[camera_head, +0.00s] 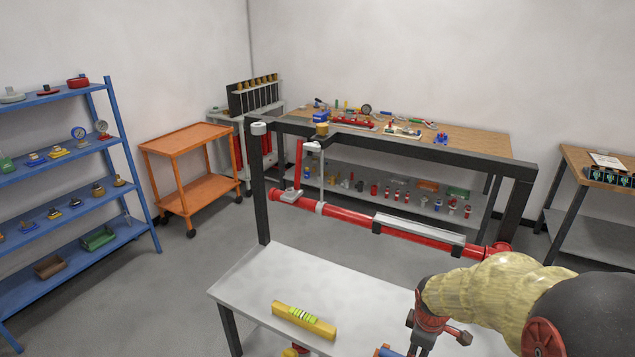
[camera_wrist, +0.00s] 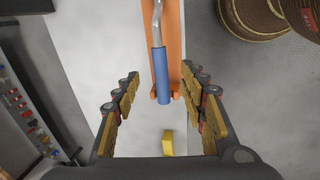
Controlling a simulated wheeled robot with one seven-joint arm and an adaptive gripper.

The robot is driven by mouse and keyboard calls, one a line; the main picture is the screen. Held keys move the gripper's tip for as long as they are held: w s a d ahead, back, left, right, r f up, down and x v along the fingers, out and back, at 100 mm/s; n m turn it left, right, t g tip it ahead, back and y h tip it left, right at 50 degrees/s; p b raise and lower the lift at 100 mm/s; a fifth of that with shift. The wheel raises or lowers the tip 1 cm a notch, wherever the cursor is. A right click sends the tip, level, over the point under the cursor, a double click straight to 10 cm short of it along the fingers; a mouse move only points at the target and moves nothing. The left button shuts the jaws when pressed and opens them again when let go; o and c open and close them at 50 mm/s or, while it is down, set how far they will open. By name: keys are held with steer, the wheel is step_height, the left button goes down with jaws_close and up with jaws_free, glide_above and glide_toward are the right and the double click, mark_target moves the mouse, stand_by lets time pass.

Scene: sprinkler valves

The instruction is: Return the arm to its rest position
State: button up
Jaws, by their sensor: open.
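My gripper (camera_wrist: 160,82) is open in the wrist view, with padded fingers on the left and right and nothing gripped. A tool with a blue handle (camera_wrist: 160,78) and a grey metal shaft (camera_wrist: 158,22) shows between the fingers, apart from them, over an orange strip (camera_wrist: 174,45). In the head view my arm reaches in from the lower right in a pale yellow sleeve. Part of my gripper (camera_head: 424,335) shows at the bottom edge there; its fingertips are cut off or hidden.
A pale bench (camera_head: 255,285) carries a yellow level (camera_head: 304,320). Above it, a dark frame (camera_head: 420,150) holds a red pipe (camera_head: 345,215). A blue shelf (camera_head: 125,160), an orange cart (camera_head: 185,140) and a wooden-topped workbench (camera_head: 470,137) stand behind. Grey floor between is clear.

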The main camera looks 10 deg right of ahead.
steer(key=s+a+r+m+t, duration=0.1)
steer(key=s+a+r+m, duration=0.2)
steer(key=s+r, duration=0.3)
steer(key=s+a+r+m+t+y, duration=0.1)
steer(key=s+a+r+m, duration=0.3)
steer(key=r, duration=0.5)
steer(key=s+a+r+m+t, duration=0.1)
steer(key=s+a+r+m, duration=0.2)
steer(key=s+a+r, duration=0.2)
step_height(320, 180, up, 3)
steer(key=s, duration=0.2)
steer(key=shift+s+a+t, duration=0.3)
steer(key=shift+s+a, duration=0.05)
steer(key=shift+s, duration=0.05)
steer(key=shift+f, duration=0.1)
